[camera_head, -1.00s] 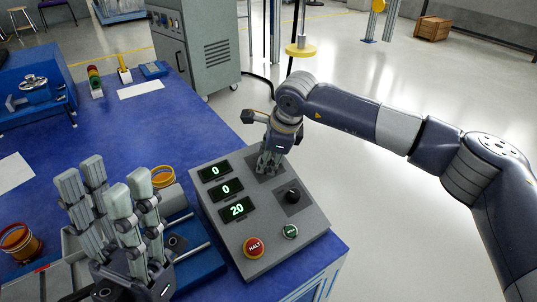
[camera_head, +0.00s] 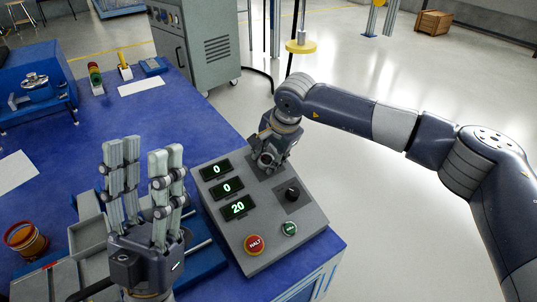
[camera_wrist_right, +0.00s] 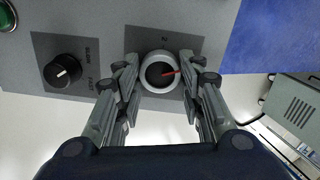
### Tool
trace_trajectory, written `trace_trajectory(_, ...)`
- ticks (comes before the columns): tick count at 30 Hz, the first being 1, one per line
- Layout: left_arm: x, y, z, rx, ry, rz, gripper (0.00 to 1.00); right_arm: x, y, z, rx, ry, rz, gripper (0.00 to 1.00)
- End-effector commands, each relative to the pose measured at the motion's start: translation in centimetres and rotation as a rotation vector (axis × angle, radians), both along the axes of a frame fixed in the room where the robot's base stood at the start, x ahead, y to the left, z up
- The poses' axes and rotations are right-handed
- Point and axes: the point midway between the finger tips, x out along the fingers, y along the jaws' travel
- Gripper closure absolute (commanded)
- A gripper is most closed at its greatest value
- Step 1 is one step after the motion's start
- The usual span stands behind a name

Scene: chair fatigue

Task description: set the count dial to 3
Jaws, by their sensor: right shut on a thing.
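The grey control box (camera_head: 300,228) stands on the blue table's right edge. Its displays read 0, 0 and 20. The count dial (camera_wrist_right: 160,72) is a pale round knob with a dark centre and a red pointer, which points right in the right wrist view. My right gripper (camera_wrist_right: 160,78) is shut on it, one finger group at each side. In the head view my right gripper (camera_head: 266,166) covers the dial at the box's upper edge. My left gripper (camera_head: 143,150) is open and empty, fingers up, left of the box.
A black speed knob (camera_head: 292,194) sits beside the dial, also in the wrist view (camera_wrist_right: 62,71). A red HALT button (camera_head: 254,244) and a green button (camera_head: 289,229) are below.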

Motion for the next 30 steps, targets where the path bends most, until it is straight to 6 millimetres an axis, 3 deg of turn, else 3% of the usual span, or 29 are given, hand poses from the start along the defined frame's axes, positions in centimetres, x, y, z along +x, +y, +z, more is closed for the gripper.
trace_trajectory(9,0.91,-0.21,-0.39,0.016,0.048,0.002,0.60,0.00,-0.05,-0.07,-0.034,-0.020,0.093,0.88)
trace_trajectory(24,1.06,-0.24,-0.47,0.019,0.057,0.003,0.60,0.01,-0.05,-0.07,-0.038,-0.023,0.107,0.88)
trace_trajectory(25,1.06,-0.24,-0.47,0.019,0.057,0.003,0.60,0.01,-0.05,-0.07,-0.038,-0.023,0.107,0.58)
trace_trajectory(27,1.06,-0.24,-0.46,0.019,0.056,0.003,0.60,0.01,-0.05,-0.07,-0.038,-0.024,0.107,0.44)
trace_trajectory(30,1.06,-0.24,-0.46,0.018,0.056,0.003,0.60,0.01,-0.03,-0.05,-0.037,-0.024,0.106,0.44)
